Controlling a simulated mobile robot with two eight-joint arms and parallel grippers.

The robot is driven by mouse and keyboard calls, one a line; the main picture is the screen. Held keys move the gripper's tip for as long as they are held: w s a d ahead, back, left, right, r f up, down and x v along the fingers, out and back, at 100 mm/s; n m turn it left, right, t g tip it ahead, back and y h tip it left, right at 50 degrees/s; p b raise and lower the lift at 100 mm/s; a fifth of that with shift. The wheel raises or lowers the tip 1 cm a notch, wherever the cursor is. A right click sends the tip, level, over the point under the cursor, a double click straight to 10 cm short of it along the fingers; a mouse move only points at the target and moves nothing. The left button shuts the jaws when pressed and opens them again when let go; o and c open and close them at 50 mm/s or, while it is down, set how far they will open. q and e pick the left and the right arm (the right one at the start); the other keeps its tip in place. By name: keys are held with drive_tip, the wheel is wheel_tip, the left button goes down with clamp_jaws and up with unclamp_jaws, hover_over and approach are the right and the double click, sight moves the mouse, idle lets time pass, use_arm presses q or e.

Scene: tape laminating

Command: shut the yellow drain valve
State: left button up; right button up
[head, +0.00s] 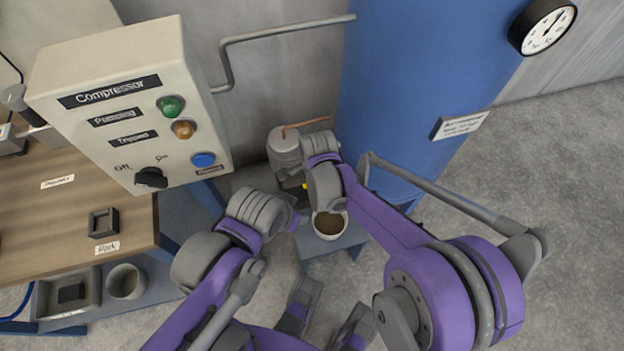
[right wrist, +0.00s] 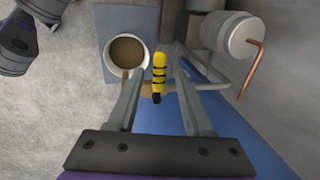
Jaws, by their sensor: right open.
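The yellow drain valve handle (right wrist: 158,75) stands between the two fingers of my right gripper (right wrist: 157,72) in the right wrist view. The fingers are apart, with a gap on both sides of the handle. A brassy valve body shows beside the handle's lower end. In the head view only a speck of yellow (head: 304,186) shows; my right wrist hides most of the valve. A cup of brown liquid (head: 330,224) stands close to the valve, and it also shows in the right wrist view (right wrist: 127,50). My left gripper (head: 294,218) is mostly hidden behind its own wrist, left of the cup.
A grey cylinder (right wrist: 240,36) with a copper pipe (right wrist: 252,70) is close to my right gripper. The blue tank (head: 415,85) rises behind my right arm. The Compressor control box (head: 125,120) and wooden bench (head: 70,215) stand left. Open floor (head: 570,190) lies right.

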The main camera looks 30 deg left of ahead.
wheel_tip(320, 180, up, 10)
drive_tip(key=s+d+p, duration=0.1)
drive_tip(key=shift+s+d+f+p, duration=0.15)
drive_tip(key=shift+s+f+p, duration=0.1)
drive_tip(key=shift+p, duration=0.1)
idle(0.3)
